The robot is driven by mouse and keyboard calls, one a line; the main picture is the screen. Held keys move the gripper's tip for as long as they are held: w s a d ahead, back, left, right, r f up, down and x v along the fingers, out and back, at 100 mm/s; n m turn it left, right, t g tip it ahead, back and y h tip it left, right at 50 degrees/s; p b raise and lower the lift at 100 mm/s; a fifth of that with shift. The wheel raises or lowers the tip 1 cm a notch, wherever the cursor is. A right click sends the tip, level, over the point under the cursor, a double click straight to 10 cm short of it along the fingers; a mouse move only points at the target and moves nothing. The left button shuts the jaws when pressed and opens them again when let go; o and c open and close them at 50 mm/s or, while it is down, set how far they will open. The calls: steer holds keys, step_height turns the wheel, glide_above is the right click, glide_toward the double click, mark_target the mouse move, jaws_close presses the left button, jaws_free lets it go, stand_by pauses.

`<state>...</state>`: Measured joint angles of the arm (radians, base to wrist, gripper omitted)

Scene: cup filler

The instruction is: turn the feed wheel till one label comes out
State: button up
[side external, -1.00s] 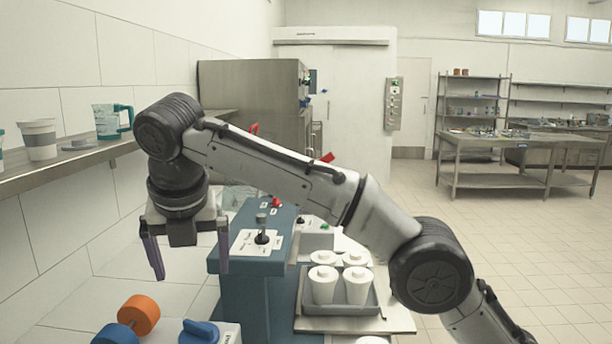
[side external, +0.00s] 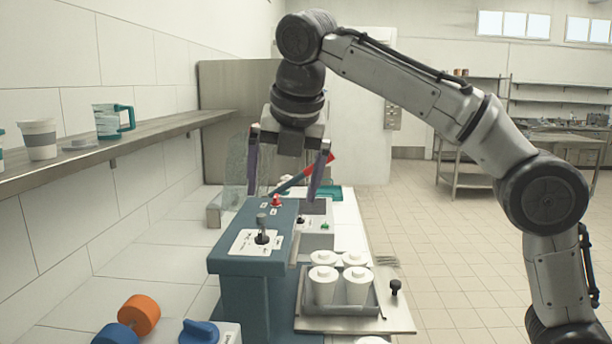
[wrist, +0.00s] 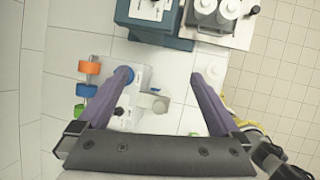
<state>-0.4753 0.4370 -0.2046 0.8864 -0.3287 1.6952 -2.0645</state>
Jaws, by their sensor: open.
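My gripper (side external: 284,184) is open and empty, pointing down above the far part of the blue-grey machine in the side view. In the wrist view its two purple fingers (wrist: 160,78) are spread wide. A white box with a blue knob (side external: 199,332) is at the bottom edge of the side view. In the wrist view this white box (wrist: 136,80) shows between the fingers, partly hidden by the left one. An orange wheel (side external: 139,314) and a blue wheel (side external: 117,334) stand beside it. I cannot tell which of these is the feed wheel. I see no label out.
The blue-grey machine (side external: 248,268) carries a lever on a white panel and a red knob. A tray (side external: 366,304) of white lidded cups stands right of it. A red-tipped lever (side external: 324,162) is close to my fingers. A wall shelf (side external: 112,146) holds cups at left.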

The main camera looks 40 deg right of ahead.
steer(key=shift+s+d+r+m, duration=0.25)
steer(key=shift+s+d, duration=0.25)
steer(key=shift+d, duration=0.25)
steer(key=shift+s+d+r+m, duration=0.25)
steer(key=shift+s+d, duration=0.2)
steer(key=shift+d, duration=0.3)
steer(key=shift+c, duration=0.2)
steer(key=c, duration=0.7)
steer(key=shift+w+m, duration=0.1)
steer(key=shift+m, duration=0.5)
steer(key=shift+c, duration=0.6)
steer(key=m+y, duration=0.4)
steer(key=m, duration=1.7)
glide_above(198, 324)
steer(key=s+d, duration=0.2)
steer(key=s, duration=0.3)
step_height(198, 324, down, 13)
steer(key=shift+g, duration=0.4)
steer(key=x, duration=1.2)
steer(key=shift+w+d+f, duration=0.15)
steer(key=shift+w+f, duration=0.05)
steer(key=shift+f, duration=0.15)
